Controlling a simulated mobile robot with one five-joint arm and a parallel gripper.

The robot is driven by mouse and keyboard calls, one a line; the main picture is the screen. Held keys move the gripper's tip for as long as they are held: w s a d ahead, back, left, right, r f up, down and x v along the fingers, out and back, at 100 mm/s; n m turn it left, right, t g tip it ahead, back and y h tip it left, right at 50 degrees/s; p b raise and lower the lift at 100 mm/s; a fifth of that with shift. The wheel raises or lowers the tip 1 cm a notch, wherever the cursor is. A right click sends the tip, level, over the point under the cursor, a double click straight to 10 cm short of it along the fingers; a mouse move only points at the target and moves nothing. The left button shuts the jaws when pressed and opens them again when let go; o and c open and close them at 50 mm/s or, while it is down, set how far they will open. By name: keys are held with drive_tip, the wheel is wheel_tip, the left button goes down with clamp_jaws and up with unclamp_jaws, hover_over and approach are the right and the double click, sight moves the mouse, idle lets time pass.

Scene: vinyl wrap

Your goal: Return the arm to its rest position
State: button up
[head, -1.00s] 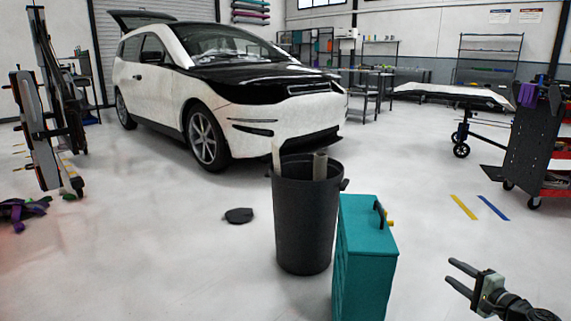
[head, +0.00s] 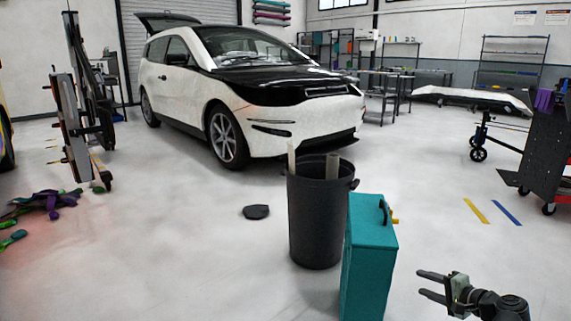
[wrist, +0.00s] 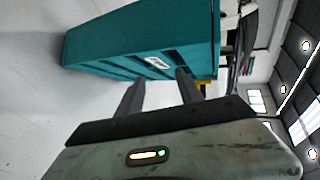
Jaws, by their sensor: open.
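My gripper (head: 431,286) is at the lower right of the head view, with its two fingers apart and nothing between them. My arm reaches in from the bottom right edge. In the wrist view my gripper (wrist: 158,90) shows both fingers spread, pointing toward the teal case (wrist: 140,40). In the head view the teal case (head: 368,262) stands upright on the floor to the left of my gripper, with a gap between them. The case has a dark handle and a yellow part on its right side.
A black bin (head: 315,220) with pale rolls in it stands beside the case. A black lid-like piece (head: 256,212) lies on the floor. A white car (head: 270,125) is behind. A dark cart (head: 540,145) stands at right. Open floor (head: 160,250) lies at left.

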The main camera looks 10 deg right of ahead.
drive_tip(key=w+a+n+g+y+p, duration=0.1)
drive_tip(key=w+a+n+g+p, duration=0.25)
drive_tip(key=a, duration=0.85)
drive_tip(key=w+a+n+g+y+p, duration=0.1)
drive_tip(key=w+a+n+g+p, duration=0.3)
drive_tip(key=a, duration=0.8)
drive_tip(key=s+a+r+n+g+h+p, duration=0.1)
drive_tip(key=s+a+n+g+h+p, duration=0.2)
drive_tip(key=a, duration=0.5)
drive_tip(key=s+a+r+n+g+h+p, duration=0.1)
drive_tip(key=a+n+g+h+p, duration=0.15)
drive_tip(key=a+n+p, duration=0.45)
wheel_tip(320, 180, up, 38)
drive_tip(key=a+m+p, duration=0.1)
drive_tip(key=m+p, duration=0.1)
drive_tip(key=p, duration=3.4)
drive_tip(key=shift+f, duration=0.2)
drive_tip(key=shift+y, duration=0.25)
